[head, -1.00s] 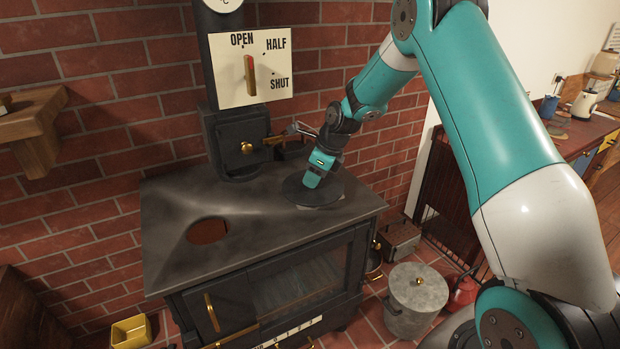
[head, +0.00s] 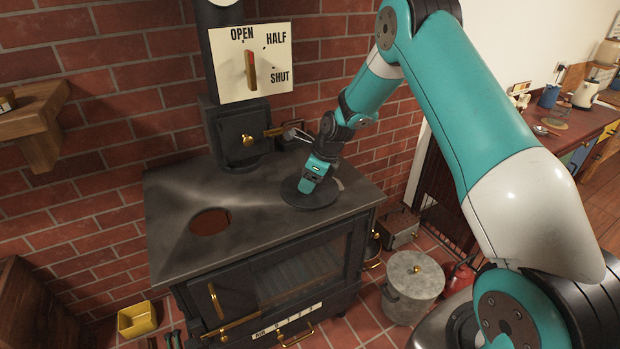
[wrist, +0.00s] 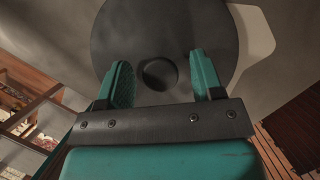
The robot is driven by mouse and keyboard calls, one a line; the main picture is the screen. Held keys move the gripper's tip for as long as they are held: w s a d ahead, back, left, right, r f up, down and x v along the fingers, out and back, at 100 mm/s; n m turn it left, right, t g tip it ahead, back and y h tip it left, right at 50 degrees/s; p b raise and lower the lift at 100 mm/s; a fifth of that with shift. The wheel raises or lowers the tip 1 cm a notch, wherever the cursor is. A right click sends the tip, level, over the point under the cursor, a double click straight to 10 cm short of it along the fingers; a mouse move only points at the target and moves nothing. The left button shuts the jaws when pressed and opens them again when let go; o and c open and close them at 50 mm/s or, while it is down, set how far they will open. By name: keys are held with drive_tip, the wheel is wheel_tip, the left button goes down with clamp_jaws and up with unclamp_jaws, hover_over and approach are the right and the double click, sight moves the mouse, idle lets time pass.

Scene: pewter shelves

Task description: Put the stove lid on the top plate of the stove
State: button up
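The stove lid (head: 297,197) is a dark round disc on the right part of the stove's flat black top (head: 262,222). In the wrist view the lid (wrist: 205,30) fills the upper middle, with a round dark knob or recess (wrist: 160,74) at its centre. My gripper (head: 309,186) is over the lid, pointing down. In the wrist view its two teal fingers (wrist: 160,82) stand apart on either side of the central feature, with gaps visible on both sides. Contact with the lid cannot be told. A round reddish opening (head: 210,221) shows in the left part of the stove top.
A pale flat piece (wrist: 257,42) shows partly from under the lid's edge. The flue box (head: 240,140) and a dial board (head: 250,62) stand behind the stove. A lidded grey bin (head: 412,287) is on the floor at right. The stove's front left top is clear.

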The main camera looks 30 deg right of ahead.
drive_tip(key=shift+r, duration=0.1)
drive_tip(key=b+v, duration=0.4)
drive_tip(key=v, duration=0.7)
drive_tip(key=s+a+r+n, duration=0.5)
drive_tip(key=a+n, duration=0.2)
drive_tip(key=s+a+r+n+g, duration=0.1)
drive_tip(key=s+a+n, duration=0.3)
drive_tip(key=s+n, duration=0.5)
drive_tip(key=s+a+r+n+g, duration=0.1)
drive_tip(key=s+a+n, duration=0.4)
drive_tip(key=s+n, duration=0.4)
drive_tip(key=s+a+r+n+g+y, duration=0.1)
drive_tip(key=s+a+n, duration=0.4)
drive_tip(key=s+n, duration=0.4)
drive_tip(key=shift+s+r, duration=0.35)
drive_tip(key=shift+s, duration=0.65)
